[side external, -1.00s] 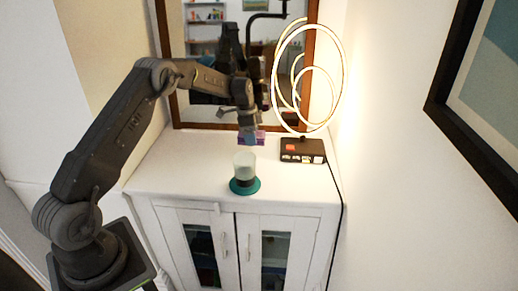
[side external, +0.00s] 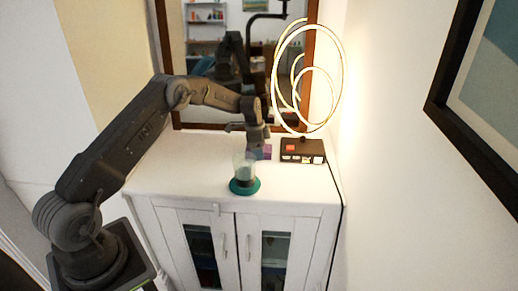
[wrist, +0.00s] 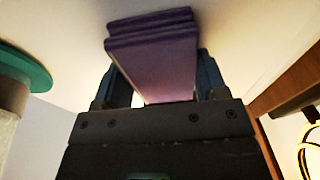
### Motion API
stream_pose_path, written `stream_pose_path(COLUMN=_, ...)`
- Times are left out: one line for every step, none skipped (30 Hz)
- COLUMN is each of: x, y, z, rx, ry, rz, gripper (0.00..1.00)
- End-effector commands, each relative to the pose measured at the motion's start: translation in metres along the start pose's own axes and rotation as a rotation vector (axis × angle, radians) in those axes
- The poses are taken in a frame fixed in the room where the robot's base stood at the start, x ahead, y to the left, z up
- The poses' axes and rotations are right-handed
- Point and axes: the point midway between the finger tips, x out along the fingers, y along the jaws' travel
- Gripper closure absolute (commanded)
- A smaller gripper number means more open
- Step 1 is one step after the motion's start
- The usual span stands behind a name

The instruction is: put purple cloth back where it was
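The purple cloth (wrist: 155,55) looks like a thick folded block in the wrist view. It fills the gap between the two dark fingers of my gripper (wrist: 163,75), with a finger against each side. In the side view, my gripper (side external: 259,150) points down over the white cabinet top, and a patch of the cloth (side external: 267,152) shows beside its fingers. The cloth is at or just above the cabinet top; I cannot tell if it touches. Most of it is hidden behind my gripper in the side view.
A glass jar (side external: 243,165) on a teal round base (side external: 245,187) stands just in front of my gripper. A black box (side external: 303,150) with a red button and a lit ring lamp (side external: 338,80) are close on the right. A framed mirror (side external: 163,70) stands behind. The cabinet top (side external: 180,170) is clear on the left.

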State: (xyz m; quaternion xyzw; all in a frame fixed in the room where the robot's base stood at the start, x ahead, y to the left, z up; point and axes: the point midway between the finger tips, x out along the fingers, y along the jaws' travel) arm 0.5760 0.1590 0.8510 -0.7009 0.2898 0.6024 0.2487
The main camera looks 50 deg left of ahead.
Motion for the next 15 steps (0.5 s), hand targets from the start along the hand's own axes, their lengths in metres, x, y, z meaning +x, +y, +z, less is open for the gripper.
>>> stream_pose_path(x=0.0, y=0.0, z=0.0, rx=0.0, ry=0.0, rz=0.0, gripper=0.29)
stream_pose_path(x=0.0, y=0.0, z=0.0, rx=0.0, ry=0.0, rz=0.0, gripper=0.26)
stream_pose_path(x=0.0, y=0.0, z=0.0, rx=0.0, ry=0.0, rz=0.0, gripper=0.22)
stream_pose_path(x=-0.0001, y=0.0, z=0.0, rx=0.0, ry=0.0, rz=0.0, gripper=0.19)
stream_pose_path(x=-0.0001, y=0.0, z=0.0, rx=0.0, ry=0.0, rz=0.0, gripper=0.17)
stream_pose_path(x=-0.0001, y=0.0, z=0.0, rx=0.0, ry=0.0, rz=0.0, gripper=0.13)
stream_pose_path(x=-0.0002, y=0.0, z=0.0, rx=0.0, ry=0.0, rz=0.0, gripper=0.1)
stream_pose_path(x=-0.0002, y=0.0, z=0.0, rx=0.0, ry=0.0, rz=0.0, gripper=0.09)
stream_pose_path(x=-0.0002, y=0.0, z=0.0, rx=0.0, ry=0.0, rz=0.0, gripper=0.09)
stream_pose_path(x=-0.0002, y=0.0, z=0.0, rx=0.0, ry=0.0, rz=0.0, gripper=0.09)
stream_pose_path(x=-0.0003, y=0.0, z=0.0, rx=0.0, ry=0.0, rz=0.0, gripper=0.09)
stream_pose_path(x=-0.0003, y=0.0, z=0.0, rx=0.0, ry=0.0, rz=0.0, gripper=0.09)
stream_pose_path(x=-0.0003, y=0.0, z=0.0, rx=0.0, ry=0.0, rz=0.0, gripper=0.09)
stream_pose_path(x=-0.0007, y=0.0, z=-0.0001, rx=0.0, ry=0.0, rz=0.0, gripper=0.09)
stream_pose_path(x=-0.0018, y=-0.0001, z=-0.0003, rx=0.0, ry=0.0, rz=-0.001, gripper=0.09)
